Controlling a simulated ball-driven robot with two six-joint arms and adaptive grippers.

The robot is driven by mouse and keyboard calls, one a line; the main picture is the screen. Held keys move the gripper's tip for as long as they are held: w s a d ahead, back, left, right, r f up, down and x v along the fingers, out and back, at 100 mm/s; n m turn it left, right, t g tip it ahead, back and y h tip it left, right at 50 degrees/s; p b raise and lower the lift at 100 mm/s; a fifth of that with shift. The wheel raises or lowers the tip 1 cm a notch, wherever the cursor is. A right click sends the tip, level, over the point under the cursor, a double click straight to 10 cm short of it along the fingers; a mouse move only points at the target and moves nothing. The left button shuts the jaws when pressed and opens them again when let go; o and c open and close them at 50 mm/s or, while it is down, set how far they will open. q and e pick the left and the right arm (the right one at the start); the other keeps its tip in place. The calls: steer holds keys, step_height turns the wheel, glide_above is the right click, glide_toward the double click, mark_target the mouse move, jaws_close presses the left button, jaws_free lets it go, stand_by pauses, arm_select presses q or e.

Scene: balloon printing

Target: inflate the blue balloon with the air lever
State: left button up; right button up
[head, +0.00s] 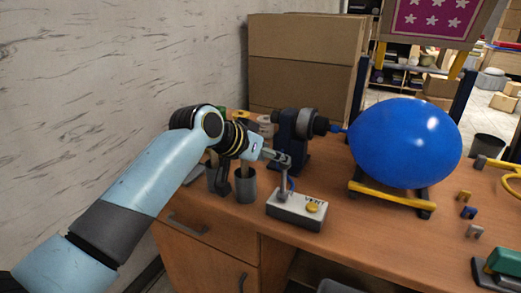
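The blue balloon (406,143) is large and round, its neck on the nozzle of a dark pump-like machine (295,133). It rests over a yellow-railed cradle (388,199) on the desk. A light box marked VENT (297,212), with a yellow button (312,207), stands in front of the machine. The air lever (284,181) rises upright from this box. My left gripper (283,159) is at the lever's top and appears shut on it; the fingertips are small in view. My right gripper is not in view.
Grey cups (246,186) stand just left of the box, below my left arm. Cardboard boxes (303,75) are stacked behind the machine. Small coloured pegs (468,212) and a green-topped stamp-like object (503,262) lie at the right. The desk front (370,250) is clear.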

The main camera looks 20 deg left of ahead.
arm_select(q)
steer(key=v, duration=0.4)
steer(key=shift+s+a+r, duration=0.15)
steer(key=shift+s+r, duration=0.05)
